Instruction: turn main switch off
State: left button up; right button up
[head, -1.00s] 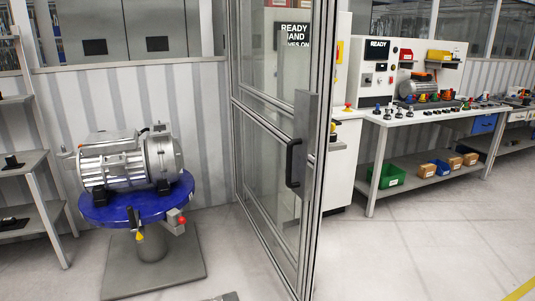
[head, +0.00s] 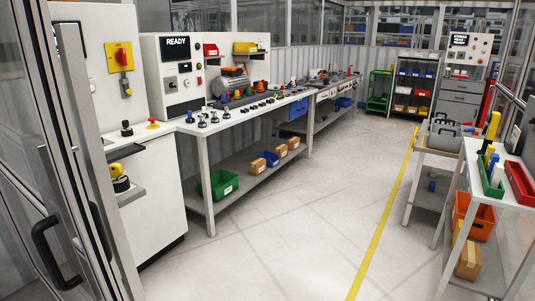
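A rotary switch with a red handle on a yellow plate (head: 120,57) is on the upper front of the white cabinet at the left; it looks like the main switch. Its handle appears roughly upright, but it is small at this distance. A yellow and black padlock-like part (head: 126,88) hangs below it. Neither of my grippers is in view.
A glass door with a black handle (head: 47,252) stands at the near left, partly in front of the cabinet. A long workbench (head: 215,125) runs along the wall. A white table (head: 510,195) stands at right. The floor between is clear.

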aim_at(120, 56)
jog(key=i+l+z, duration=0.1)
jog(key=i+z, duration=0.25)
jog(key=i, duration=0.2)
jog(key=i+z, duration=0.3)
jog(key=i, duration=0.25)
jog(key=i+u, duration=0.4)
jog(key=i, duration=0.3)
jog(key=i+l+u, duration=0.1)
jog(key=i+u, duration=0.25)
jog(key=i, duration=0.35)
jog(key=i+u, duration=0.3)
jog(key=i, duration=0.2)
jog(key=i+u, duration=0.3)
jog(key=i, duration=0.2)
jog(key=i+l+u, duration=0.3)
jog(key=i, duration=0.2)
jog(key=i+l+u, duration=0.3)
jog(key=i, duration=0.15)
jog(key=i+l+u, duration=0.3)
jog(key=i+l, duration=0.05)
jog(key=i, duration=0.1)
